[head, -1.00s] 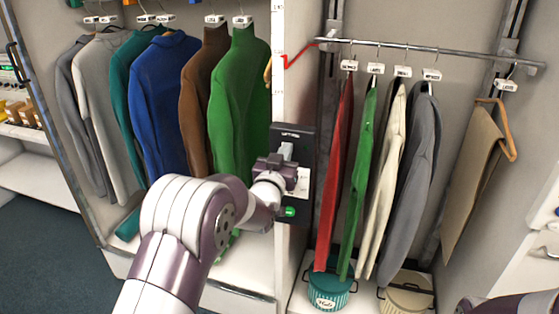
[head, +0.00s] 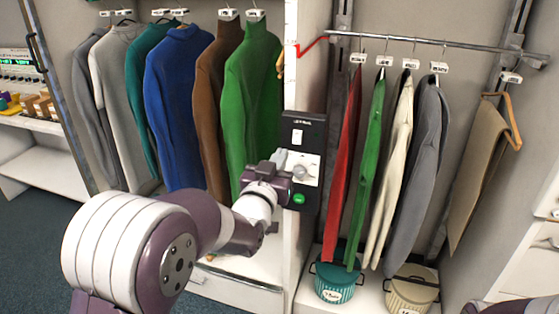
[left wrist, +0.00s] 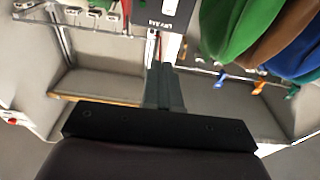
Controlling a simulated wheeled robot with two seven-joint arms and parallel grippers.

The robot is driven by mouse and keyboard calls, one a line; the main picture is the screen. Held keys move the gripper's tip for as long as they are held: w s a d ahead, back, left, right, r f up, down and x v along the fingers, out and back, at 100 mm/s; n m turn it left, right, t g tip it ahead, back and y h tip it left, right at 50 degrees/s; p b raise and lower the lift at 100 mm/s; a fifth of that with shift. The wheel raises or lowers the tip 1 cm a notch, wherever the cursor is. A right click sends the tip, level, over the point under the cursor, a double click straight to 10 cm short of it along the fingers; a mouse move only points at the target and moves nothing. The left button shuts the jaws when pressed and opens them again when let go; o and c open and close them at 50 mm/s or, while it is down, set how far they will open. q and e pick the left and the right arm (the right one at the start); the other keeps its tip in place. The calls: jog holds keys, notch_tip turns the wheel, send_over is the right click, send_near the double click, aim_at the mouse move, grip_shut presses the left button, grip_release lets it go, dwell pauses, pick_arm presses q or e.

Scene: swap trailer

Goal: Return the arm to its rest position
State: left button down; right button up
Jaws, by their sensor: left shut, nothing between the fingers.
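My left arm (head: 150,245) comes in from the lower left. Its gripper (head: 281,157) is shut and empty, just left of a black control panel (head: 304,128) on the divider post. The panel carries a white switch, a pale knob and a lit green button. Whether the gripper touches the panel cannot be told from the head view. In the left wrist view the grey fingers (left wrist: 164,85) are together with nothing between them. A part of my right arm shows at the bottom right; its gripper is out of view.
Several sweaters, such as the blue one (head: 180,110), hang left of the post (head: 296,230). Several thin garments hang from a rail (head: 425,44) on the right. A teal bin (head: 335,284) and a cream bin (head: 412,290) stand below. Floor (head: 35,225) is clear at lower left.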

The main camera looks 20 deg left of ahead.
pick_arm(q)
jog(key=s+f+g+p, duration=0.3)
jog(key=s+f+g, duration=0.65)
jog(key=f, duration=0.45)
jog(key=s+r+g+p, duration=0.1)
jog(key=s+g+p, duration=0.5)
jog(key=s, duration=1)
jog(key=shift+s+a+r+g+y, duration=0.2)
jog(key=shift+s+r+g+y, duration=0.15)
jog(key=shift+g, duration=0.9)
